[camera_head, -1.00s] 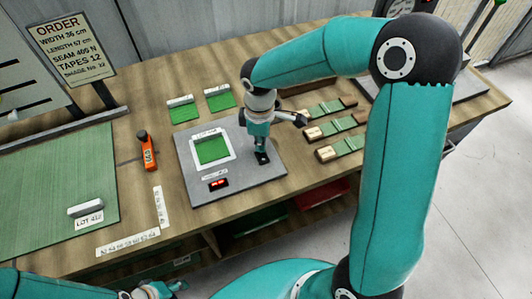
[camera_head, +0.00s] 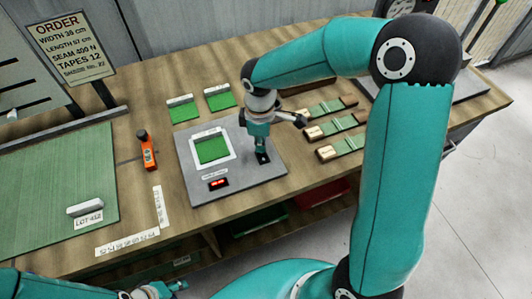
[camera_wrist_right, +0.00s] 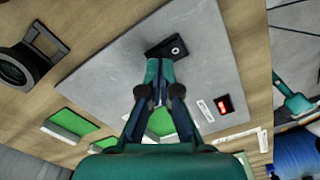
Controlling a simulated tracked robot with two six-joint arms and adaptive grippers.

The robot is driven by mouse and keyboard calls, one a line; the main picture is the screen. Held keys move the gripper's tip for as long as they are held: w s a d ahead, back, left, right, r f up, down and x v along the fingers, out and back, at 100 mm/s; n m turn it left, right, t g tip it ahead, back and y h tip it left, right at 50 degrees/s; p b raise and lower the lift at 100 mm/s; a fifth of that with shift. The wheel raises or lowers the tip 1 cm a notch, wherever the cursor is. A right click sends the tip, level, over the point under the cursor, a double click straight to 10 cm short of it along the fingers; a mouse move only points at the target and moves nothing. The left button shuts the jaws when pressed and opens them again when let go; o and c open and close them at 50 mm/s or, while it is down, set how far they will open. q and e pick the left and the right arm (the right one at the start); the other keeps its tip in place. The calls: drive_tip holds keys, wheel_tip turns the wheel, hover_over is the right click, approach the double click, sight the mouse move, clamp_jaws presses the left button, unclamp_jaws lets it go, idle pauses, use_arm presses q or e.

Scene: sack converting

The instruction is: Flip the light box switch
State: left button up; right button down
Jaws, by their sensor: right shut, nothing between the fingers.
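The light box (camera_head: 236,187) is a flat grey panel on the bench, with a green swatch in a white frame (camera_head: 211,147) and a small red lit display (camera_head: 217,183). Its switch (camera_head: 263,157) is a small black plate near the panel's right side; it also shows in the right wrist view (camera_wrist_right: 172,47). My right gripper (camera_head: 261,150) points down with its shut, empty fingertips at the switch; in the right wrist view the fingertips (camera_wrist_right: 158,64) meet the plate's near edge. Whether they press it I cannot tell. My left gripper (camera_head: 158,290) is at the bottom edge, its fingers unclear.
Two green swatches (camera_head: 184,110) lie behind the box. Several green strips with wooden ends (camera_head: 335,128) lie to its right. An orange handheld tool (camera_head: 147,152) and a white L-shaped ruler (camera_head: 128,243) lie to its left. An order sign (camera_head: 71,44) stands at the back left.

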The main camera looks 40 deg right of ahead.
drive_tip(key=shift+f+b, duration=0.7)
drive_tip(key=shift+f, duration=0.25)
drive_tip(key=shift+r, duration=0.1)
drive_tip(key=shift+r+p, duration=2.75)
drive_tip(key=shift+r, duration=0.75)
drive_tip(key=shift+f, duration=0.1)
